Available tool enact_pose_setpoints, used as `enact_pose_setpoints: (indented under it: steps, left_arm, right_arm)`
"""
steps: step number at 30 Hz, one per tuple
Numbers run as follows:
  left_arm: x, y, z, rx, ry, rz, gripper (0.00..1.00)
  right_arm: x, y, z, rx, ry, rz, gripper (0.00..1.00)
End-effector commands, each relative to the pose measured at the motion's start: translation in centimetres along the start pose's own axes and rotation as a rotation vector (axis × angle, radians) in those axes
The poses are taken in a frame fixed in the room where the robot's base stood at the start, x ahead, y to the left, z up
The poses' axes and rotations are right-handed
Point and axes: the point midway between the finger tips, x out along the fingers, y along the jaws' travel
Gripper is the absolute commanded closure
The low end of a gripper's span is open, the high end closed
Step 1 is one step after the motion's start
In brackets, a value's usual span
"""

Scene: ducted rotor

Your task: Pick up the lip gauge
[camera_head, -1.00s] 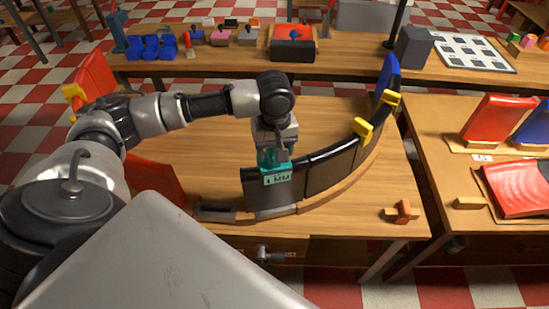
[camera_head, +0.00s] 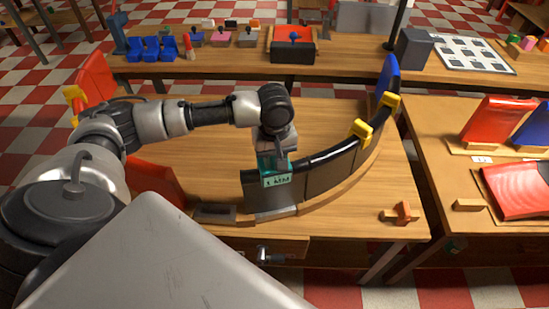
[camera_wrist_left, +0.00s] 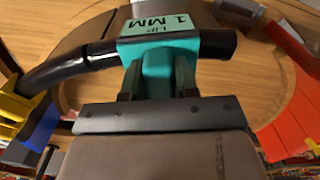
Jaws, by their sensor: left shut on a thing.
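The lip gauge (camera_head: 276,179) is a teal block with a pale label reading "LIP 1 MM" in the left wrist view (camera_wrist_left: 160,72). It sits at the near end of the black rounded lip (camera_head: 328,158) of the curved dark duct wall, touching or very close to it. My left gripper (camera_head: 273,160) is over the gauge from above. In the left wrist view its two dark fingers (camera_wrist_left: 157,82) are shut on the teal block, one on each side. The gauge's underside is hidden. My right gripper is not in view.
Yellow clamps (camera_head: 361,131) sit on the wall farther right, near a blue panel (camera_head: 388,74). Red panels (camera_head: 157,182) stand at left. An orange-brown tool (camera_head: 403,213) lies on the table's right. The wooden table (camera_head: 205,150) inside the curve is mostly clear.

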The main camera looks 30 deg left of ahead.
Motion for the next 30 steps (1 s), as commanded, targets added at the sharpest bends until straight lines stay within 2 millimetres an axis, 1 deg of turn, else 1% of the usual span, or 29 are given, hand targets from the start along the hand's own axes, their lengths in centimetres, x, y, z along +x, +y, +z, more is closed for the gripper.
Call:
enact_pose_setpoints:
  steps: [4,8,13,14,21,24,30]
  left_arm:
    - [-0.4,0.0,-0.1,-0.001,0.001,0.002,0.97]
    - [-1.4,0.1,-0.1,-0.001,0.002,0.003,0.97]
    - [-4.4,0.3,0.1,0.001,0.002,0.006,0.97]
    - [-4.6,1.0,0.7,0.005,-0.002,0.006,0.97]
    - [-8.0,5.2,4.4,0.006,-0.001,0.007,0.97]
    - [-9.1,6.7,5.7,0.005,-0.001,0.006,0.97]
    - [-10.7,8.4,7.2,0.001,-0.001,0.003,0.97]
  right_arm:
    - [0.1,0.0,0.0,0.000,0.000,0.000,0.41]
    - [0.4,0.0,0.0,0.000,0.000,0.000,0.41]
    - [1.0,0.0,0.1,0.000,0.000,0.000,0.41]
    - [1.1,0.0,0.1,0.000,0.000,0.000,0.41]
    - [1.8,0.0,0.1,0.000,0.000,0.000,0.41]
    - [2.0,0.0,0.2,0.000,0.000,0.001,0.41]
    - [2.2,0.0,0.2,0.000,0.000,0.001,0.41]
